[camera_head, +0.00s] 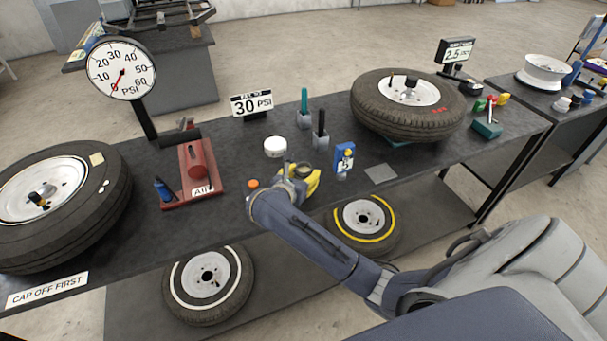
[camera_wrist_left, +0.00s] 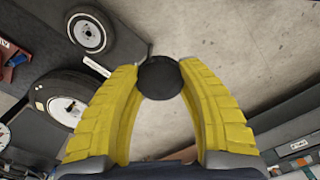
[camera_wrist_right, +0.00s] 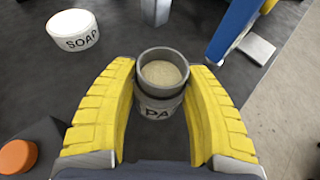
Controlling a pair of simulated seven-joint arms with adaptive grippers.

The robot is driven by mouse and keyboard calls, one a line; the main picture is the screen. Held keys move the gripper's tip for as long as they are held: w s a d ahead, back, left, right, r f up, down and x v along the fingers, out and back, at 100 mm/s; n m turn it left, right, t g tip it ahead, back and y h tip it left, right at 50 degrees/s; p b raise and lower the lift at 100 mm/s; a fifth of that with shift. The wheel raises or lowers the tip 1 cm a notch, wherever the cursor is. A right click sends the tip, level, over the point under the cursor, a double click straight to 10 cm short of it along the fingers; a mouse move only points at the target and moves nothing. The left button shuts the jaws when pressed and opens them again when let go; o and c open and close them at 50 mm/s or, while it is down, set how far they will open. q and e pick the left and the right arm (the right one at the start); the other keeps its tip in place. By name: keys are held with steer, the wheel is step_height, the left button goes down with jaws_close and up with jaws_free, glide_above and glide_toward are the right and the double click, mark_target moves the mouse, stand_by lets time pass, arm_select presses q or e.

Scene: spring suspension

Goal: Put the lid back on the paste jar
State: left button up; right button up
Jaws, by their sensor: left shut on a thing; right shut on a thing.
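The paste jar (camera_wrist_right: 158,105) is a small grey cylinder marked "PA". It stands upright and open at the top, with beige paste inside. My right gripper (camera_wrist_right: 160,90) is shut around its sides; in the head view this gripper (camera_head: 298,178) is at the bench's front middle, and the jar (camera_head: 304,171) is partly hidden by it. My left gripper (camera_wrist_left: 160,75) is shut on a round black lid (camera_wrist_left: 159,78), which shows face-on between its fingertips, over the floor and apart from the jar. The left gripper is outside the head view.
A white soap tub (camera_head: 275,148) stands behind the jar. A blue dispenser (camera_head: 344,158) is close on the right, and an orange cap (camera_head: 253,184) on the left. A red air tool (camera_head: 195,172) and tyres (camera_head: 404,105) stand farther off. The bench's front edge is close.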

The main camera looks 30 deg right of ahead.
steer(key=o, duration=1.5)
steer(key=shift+o, duration=0.2)
steer(key=v, duration=1.2)
